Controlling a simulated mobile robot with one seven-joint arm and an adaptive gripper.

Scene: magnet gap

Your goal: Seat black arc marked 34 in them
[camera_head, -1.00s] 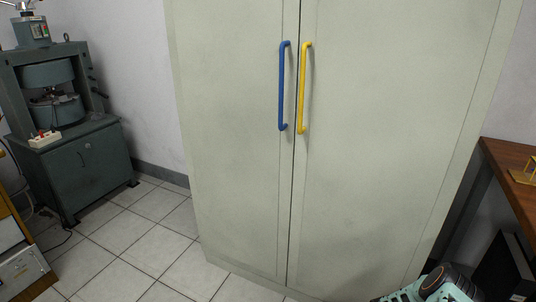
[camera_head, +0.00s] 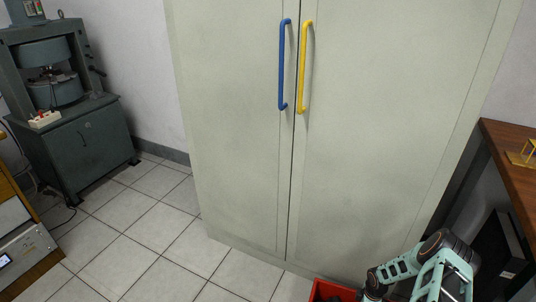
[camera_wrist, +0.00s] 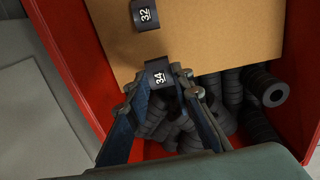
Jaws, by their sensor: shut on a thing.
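The black arc marked 34 (camera_wrist: 158,74) shows in the wrist view, its white label facing the camera. My gripper (camera_wrist: 163,92) is shut on it, one finger on each side. The arc is over the near edge of a cardboard sheet in a red crate (camera_wrist: 72,62); I cannot tell whether it still touches the sheet. A second black arc marked 32 (camera_wrist: 146,15) lies on the cardboard (camera_wrist: 215,35), apart from my gripper. In the head view the arc is hidden; the red crate (camera_head: 335,290) shows at the bottom edge.
Several black rings and cylinders (camera_wrist: 255,85) lie in the crate beside and below the cardboard. A grey-green machine (camera_head: 60,90) with two round blocks and a gap stands at the left. A pale cabinet (camera_head: 230,130) fills the middle. A wooden table (camera_head: 515,165) is at the right. The tiled floor (camera_head: 150,240) is clear.

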